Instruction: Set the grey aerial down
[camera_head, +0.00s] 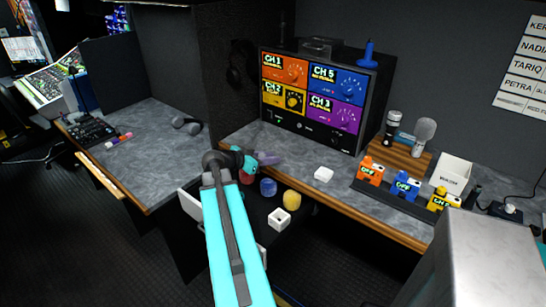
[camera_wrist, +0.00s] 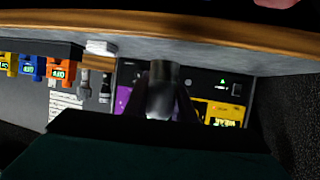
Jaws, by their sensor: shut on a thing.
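My gripper (camera_wrist: 160,100) is shut on a grey, rounded piece, which I take to be the grey aerial (camera_wrist: 163,74); only its end shows clearly in the wrist view. In the head view my arm reaches to the front edge of the counter (camera_head: 335,190), and the gripper's fingers and the held piece are mostly hidden. On top of the channel rack (camera_head: 313,99) a blue aerial (camera_head: 370,51) stands upright at the right and a thin dark aerial (camera_head: 282,36) at the left.
A wooden microphone stand (camera_head: 402,155) and orange, blue and yellow boxes (camera_head: 405,186) are to the right. Blue (camera_head: 268,187) and yellow (camera_head: 291,199) pieces and a white cube (camera_head: 279,219) sit lower, by the counter's front. Bare counter lies before the rack.

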